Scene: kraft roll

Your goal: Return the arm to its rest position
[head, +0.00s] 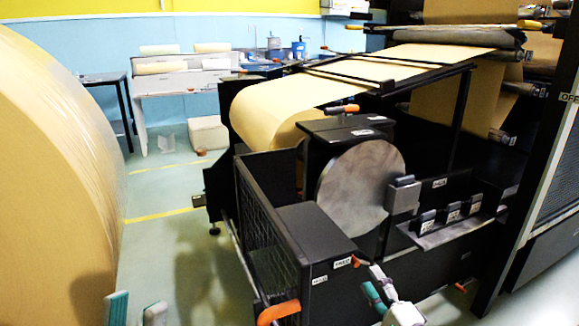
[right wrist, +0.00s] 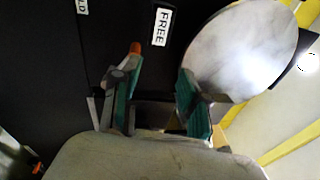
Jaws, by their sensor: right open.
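My right gripper (head: 373,285) is at the bottom centre right of the head view, in front of the black machine housing (head: 310,235). Its green-padded fingers stand apart in the right wrist view (right wrist: 158,85), with nothing between them. A small orange-tipped lever (head: 355,261) is close to its fingertips, by the FREE label (head: 343,263). The orange tip (right wrist: 135,47) shows just past the left finger in the wrist view; I cannot tell whether they touch. My left gripper (head: 136,310) shows only its two fingertips at the bottom edge, apart and empty.
A large kraft roll (head: 50,170) fills the left side. The machine carries a brown paper web (head: 300,90) and a round metal disc (head: 360,185). A larger orange handle (head: 278,312) juts out low in front. Open floor (head: 170,255) lies between roll and machine.

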